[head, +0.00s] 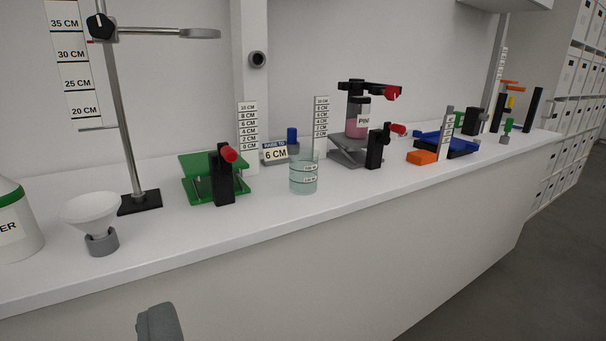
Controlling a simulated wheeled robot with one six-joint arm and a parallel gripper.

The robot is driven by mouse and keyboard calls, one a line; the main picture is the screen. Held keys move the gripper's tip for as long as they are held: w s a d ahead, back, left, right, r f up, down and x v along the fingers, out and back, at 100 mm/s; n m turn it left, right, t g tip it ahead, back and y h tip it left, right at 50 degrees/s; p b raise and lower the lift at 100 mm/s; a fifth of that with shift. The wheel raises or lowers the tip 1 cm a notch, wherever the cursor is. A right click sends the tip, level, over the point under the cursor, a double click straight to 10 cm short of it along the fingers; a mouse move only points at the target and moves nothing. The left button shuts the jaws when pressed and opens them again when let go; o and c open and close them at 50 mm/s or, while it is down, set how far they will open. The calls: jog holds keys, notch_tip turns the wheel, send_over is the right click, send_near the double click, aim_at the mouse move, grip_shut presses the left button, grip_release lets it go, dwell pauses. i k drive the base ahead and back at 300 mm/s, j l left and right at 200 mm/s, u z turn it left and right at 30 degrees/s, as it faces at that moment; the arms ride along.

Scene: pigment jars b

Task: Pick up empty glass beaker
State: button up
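The glass beaker (303,175) stands upright near the middle of the white bench. It is clear with a faint blue-green tint and dark markings, and I see no distinct contents in it. A grey rounded part of my gripper (160,322) shows at the bottom edge, left of centre. It is in front of the bench and well apart from the beaker. Only this one part shows, so its opening is hidden.
A green lab jack (208,178) with a black red-knobbed block stands left of the beaker. A grey jack (352,150) bearing a pink jar (358,118) is to the right. A funnel (90,212) stands left. The bench front is clear.

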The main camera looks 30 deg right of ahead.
aim_at(303, 162)
jog(key=i+l+z, duration=0.6)
jog(key=i, duration=0.25)
